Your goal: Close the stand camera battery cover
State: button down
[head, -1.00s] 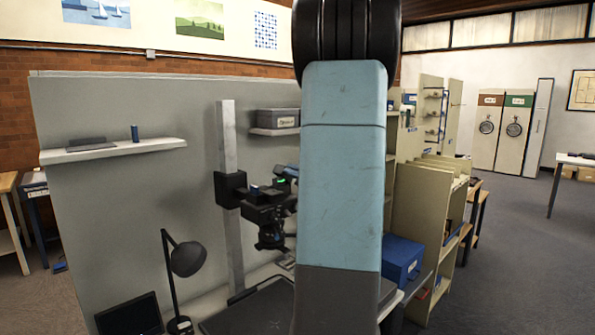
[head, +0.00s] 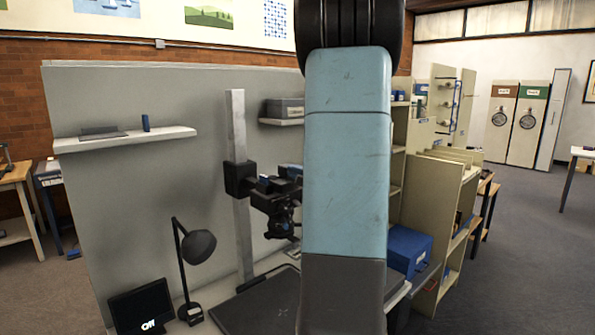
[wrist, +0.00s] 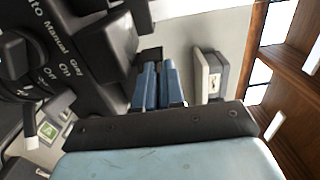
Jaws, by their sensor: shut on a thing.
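The stand camera (head: 282,210) is a black unit on a grey upright column (head: 238,130), partly hidden behind my arm in the head view. In the wrist view its black body (wrist: 95,60) fills the left, with white words such as "Manual", "On" and "Off". My gripper (wrist: 156,66) shows there as two blue fingers close together, their tips at a small dark part (wrist: 150,55) beside the camera body. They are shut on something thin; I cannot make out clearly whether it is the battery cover. In the head view my arm hides most of that area.
A monitor (head: 143,308) reading "Off" and a black lamp (head: 198,246) stand left of the dark baseboard (head: 255,305). A grey labelled box (head: 285,107) sits on a shelf above right. A blue box (head: 408,250) stands right of my arm.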

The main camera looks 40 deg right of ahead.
jog(key=shift+a+f+n, duration=0.15)
jog(key=shift+n, duration=0.15)
jog(key=c, duration=1.2)
grip_release()
jog(key=shift+c, duration=0.2)
jog(key=shift+s, duration=0.1)
jog(key=s+d, duration=0.1)
jog(key=s, duration=1.2)
jog(key=shift+s, duration=0.3)
